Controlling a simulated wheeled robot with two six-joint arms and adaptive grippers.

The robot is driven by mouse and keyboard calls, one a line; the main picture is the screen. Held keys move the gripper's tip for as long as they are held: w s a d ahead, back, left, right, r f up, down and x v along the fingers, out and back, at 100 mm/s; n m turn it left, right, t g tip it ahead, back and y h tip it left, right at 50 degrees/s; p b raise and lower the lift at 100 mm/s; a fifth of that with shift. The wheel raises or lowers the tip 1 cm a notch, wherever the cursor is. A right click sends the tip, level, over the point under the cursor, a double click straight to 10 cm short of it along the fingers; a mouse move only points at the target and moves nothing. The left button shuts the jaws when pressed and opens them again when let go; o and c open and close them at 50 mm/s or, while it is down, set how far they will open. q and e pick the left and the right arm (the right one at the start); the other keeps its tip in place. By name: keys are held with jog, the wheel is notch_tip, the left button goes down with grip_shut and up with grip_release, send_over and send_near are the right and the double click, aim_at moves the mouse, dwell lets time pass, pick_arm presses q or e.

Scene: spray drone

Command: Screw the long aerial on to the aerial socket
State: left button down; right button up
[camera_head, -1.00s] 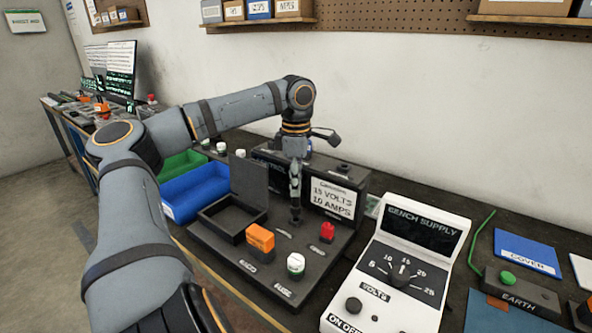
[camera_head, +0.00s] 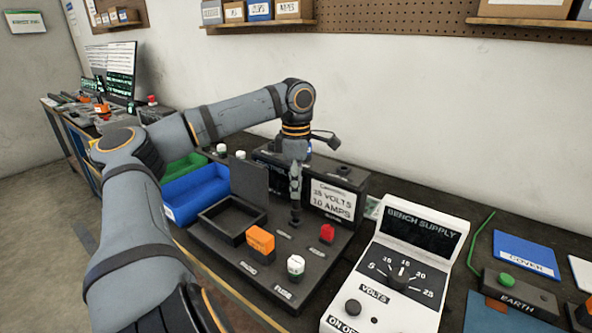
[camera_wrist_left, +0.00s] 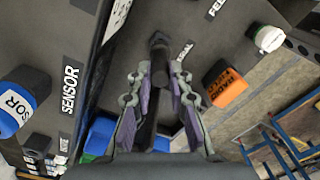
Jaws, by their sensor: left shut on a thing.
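My left gripper (camera_head: 295,190) points down over the dark panel (camera_head: 222,262), in front of the "15 VOLTS 10 AMPS" box. It is shut on a dark rod, the long aerial (camera_wrist_left: 158,72), which shows between the two fingers in the left wrist view. The aerial's thicker dark end (camera_wrist_left: 158,42) is at the panel, beside a partly hidden label. The aerial socket lies under that end and is hidden, so I cannot tell whether the aerial is threaded into it. My right gripper is not in view.
An orange block (camera_head: 260,241), a white-and-green fuse cap (camera_head: 295,266) and a red part (camera_head: 327,233) stand close by on the panel. An open black tray (camera_head: 215,237) is at left. The bench supply (camera_head: 385,295) stands at right.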

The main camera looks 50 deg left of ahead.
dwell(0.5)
pick_arm(q)
jog(key=shift+f, duration=0.2)
jog(key=shift+f+b, duration=0.35)
jog(key=shift+b, duration=0.05)
jog(key=shift+f+b, duration=0.45)
jog(key=shift+f, duration=0.05)
jog(key=c, duration=1.2)
grip_release()
jog(key=shift+r, duration=0.1)
jog(key=shift+o, duration=0.2)
jog(key=shift+r, duration=0.15)
notch_tip(320, 180, up, 12)
